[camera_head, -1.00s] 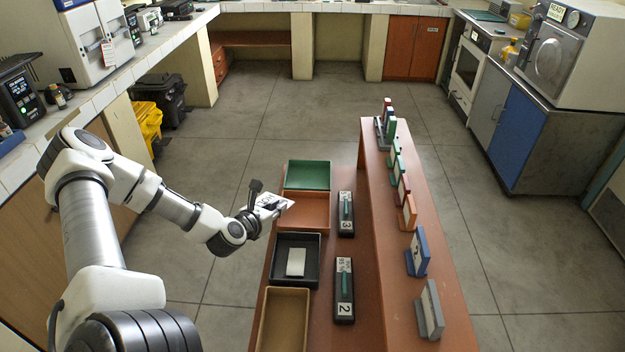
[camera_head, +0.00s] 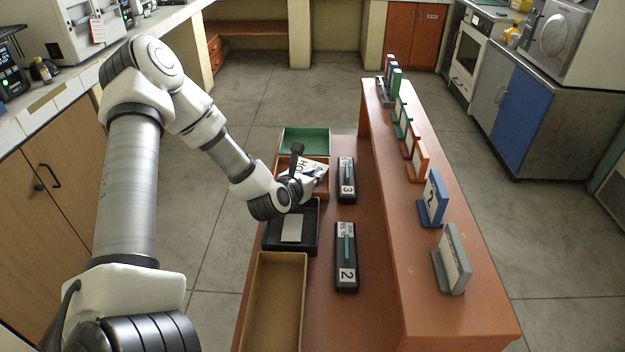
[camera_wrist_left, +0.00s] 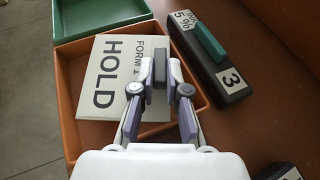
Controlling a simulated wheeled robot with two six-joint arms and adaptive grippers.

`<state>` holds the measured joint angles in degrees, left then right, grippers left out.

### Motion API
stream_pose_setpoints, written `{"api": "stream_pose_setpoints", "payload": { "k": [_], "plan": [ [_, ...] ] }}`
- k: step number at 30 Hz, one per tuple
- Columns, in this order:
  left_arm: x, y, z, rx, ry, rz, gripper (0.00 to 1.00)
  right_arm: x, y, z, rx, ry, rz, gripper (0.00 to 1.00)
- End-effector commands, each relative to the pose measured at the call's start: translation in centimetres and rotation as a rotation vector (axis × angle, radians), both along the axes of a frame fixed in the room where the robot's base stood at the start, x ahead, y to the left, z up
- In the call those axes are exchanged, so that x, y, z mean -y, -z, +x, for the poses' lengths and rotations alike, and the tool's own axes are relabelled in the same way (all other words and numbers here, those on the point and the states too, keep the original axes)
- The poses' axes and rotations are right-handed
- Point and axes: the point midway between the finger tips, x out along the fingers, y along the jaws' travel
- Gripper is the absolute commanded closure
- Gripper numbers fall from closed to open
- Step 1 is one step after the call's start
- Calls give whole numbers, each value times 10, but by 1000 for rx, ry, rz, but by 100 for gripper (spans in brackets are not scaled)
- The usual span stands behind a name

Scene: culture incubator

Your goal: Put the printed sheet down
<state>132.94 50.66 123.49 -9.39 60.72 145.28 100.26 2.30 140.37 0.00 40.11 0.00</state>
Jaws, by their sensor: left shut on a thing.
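The printed sheet (camera_head: 313,170) is white with dark print. In the left wrist view the sheet (camera_wrist_left: 104,84) reads "HOLD" and "FORM 1". In the left wrist view my left gripper (camera_wrist_left: 160,75) covers the sheet's right edge, and the orange tray (camera_wrist_left: 67,100) frames the sheet. I cannot tell whether the sheet touches the tray floor. My right gripper is not in view.
A green tray (camera_head: 283,141) stands behind, a black tray (camera_head: 312,246) with a pale card in front, then a tan tray (camera_head: 250,310). Black blocks numbered 3 (camera_head: 346,190) and 2 (camera_head: 346,280) lie to the right. A raised shelf (camera_head: 400,220) holds several upright coloured plates.

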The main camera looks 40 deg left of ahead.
Motion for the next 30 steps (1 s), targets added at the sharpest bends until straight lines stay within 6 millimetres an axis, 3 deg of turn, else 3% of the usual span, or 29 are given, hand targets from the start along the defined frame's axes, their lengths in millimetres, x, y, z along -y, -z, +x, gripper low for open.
{"api": "stream_pose_setpoints", "payload": {
  "k": [2, 3, 4, 16, 24, 30],
  "plan": [
    [0, 3, -2, -9, -1, -5, 100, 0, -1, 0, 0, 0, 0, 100],
    [0, 3, -2, -10, -1, -5, 73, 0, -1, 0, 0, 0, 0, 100],
    [0, 3, -2, -9, -1, -5, 62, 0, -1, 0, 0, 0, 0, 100],
    [0, 4, -1, -8, 0, -2, 61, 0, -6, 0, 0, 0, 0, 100],
    [9, -20, -45, -1, -6, -12, 61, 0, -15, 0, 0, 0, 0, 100],
    [14, -30, -67, -3, -3, -6, 61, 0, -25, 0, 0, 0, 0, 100]
  ]
}}
